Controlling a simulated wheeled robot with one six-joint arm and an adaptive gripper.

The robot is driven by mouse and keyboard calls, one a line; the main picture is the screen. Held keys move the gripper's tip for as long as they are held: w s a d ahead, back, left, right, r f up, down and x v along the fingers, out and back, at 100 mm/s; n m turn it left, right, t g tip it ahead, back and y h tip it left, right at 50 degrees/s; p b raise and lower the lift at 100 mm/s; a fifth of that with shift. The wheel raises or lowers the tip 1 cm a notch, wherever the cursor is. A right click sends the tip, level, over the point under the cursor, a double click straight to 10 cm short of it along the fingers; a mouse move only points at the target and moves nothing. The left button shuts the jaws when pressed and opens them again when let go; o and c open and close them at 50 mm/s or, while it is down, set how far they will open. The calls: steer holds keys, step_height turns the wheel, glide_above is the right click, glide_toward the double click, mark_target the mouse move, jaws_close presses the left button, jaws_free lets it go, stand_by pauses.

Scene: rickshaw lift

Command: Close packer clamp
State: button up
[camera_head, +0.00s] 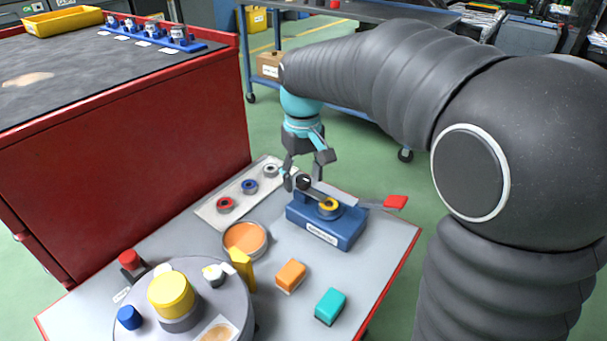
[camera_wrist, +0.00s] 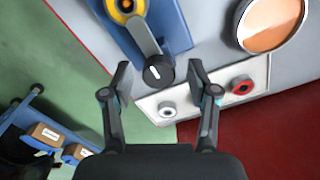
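The packer clamp (camera_head: 327,232) is a blue block with a white label on its front, on the grey worktop. A yellow ring (camera_head: 329,205) sits on it, with a grey lever across its top. A black knob (camera_head: 304,182) is at the lever's left end, and a red tab (camera_head: 396,202) sticks out at the right. My gripper (camera_head: 307,173) hangs at the knob end, fingers apart. In the wrist view, my open gripper (camera_wrist: 159,80) has one finger on each side of the black knob (camera_wrist: 158,70), touching neither side visibly. The blue block (camera_wrist: 178,22) also shows there.
A strip with red, blue and white rings (camera_head: 248,184) lies behind left. An orange-filled dish (camera_head: 245,239), orange block (camera_head: 291,275), teal block (camera_head: 330,305) and round grey turntable (camera_head: 238,310) stand nearby. A red cabinet (camera_head: 130,150) rises at left.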

mark_target(309, 192)
steer(key=shift+r, duration=0.15)
step_height(309, 192, up, 12)
stand_by(0.6)
steer(key=shift+m+t, duration=0.3)
steer(key=shift+t, duration=0.1)
steer(key=f, duration=0.2)
steer(key=w+f, duration=0.1)
steer(key=f, duration=0.1)
steer(key=shift+a, duration=0.2)
steer(key=shift+s+d+f+m+t, duration=0.3)
steer(key=shift+s+d+f, duration=0.55)
steer(key=shift+s+f, duration=0.25)
steer(key=s+d+f+m+t, duration=0.2)
steer(key=s+d, duration=0.4)
steer(key=s, duration=0.3)
steer(key=s+d+f+m+t, duration=0.2)
steer(key=s+d+f, duration=0.1)
steer(key=s+d, duration=0.4)
steer(key=shift+s+d, duration=0.3)
steer(key=shift+s, duration=1.5)
